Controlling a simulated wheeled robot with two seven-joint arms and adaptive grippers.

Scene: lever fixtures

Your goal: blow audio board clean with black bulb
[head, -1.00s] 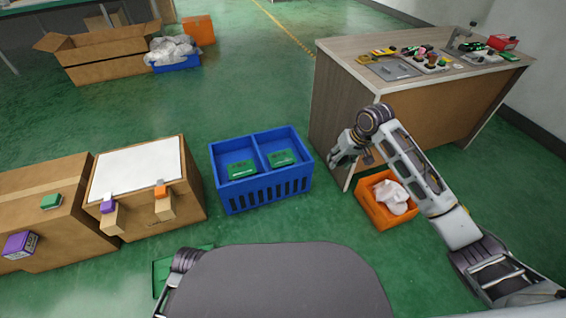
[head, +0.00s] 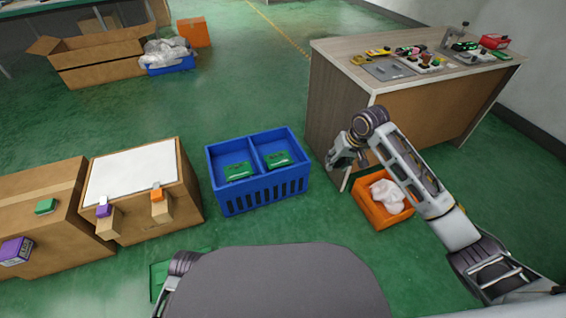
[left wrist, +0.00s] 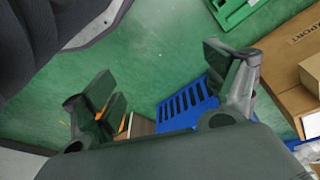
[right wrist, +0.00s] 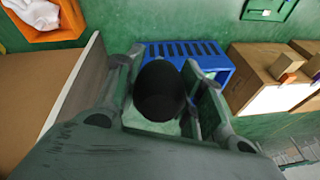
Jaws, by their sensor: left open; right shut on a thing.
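The black bulb (right wrist: 160,91) is between the fingers of my right gripper (right wrist: 163,80) in the right wrist view, and the gripper is shut on it. In the head view my right gripper (head: 336,160) hangs between the blue crate and the workbench. Two green boards (head: 239,171) (head: 278,159) lie in the blue crate (head: 262,197), one in each compartment. I cannot tell which board, if either, is the audio board. My left gripper (left wrist: 165,92) is open and empty in the left wrist view, above the floor.
The workbench (head: 345,75) at the right carries trays and small parts. An orange bin (head: 375,212) with white cloth stands beside it. Cardboard boxes (head: 185,205) (head: 60,240) stand left of the crate. Green floor is free behind the crate.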

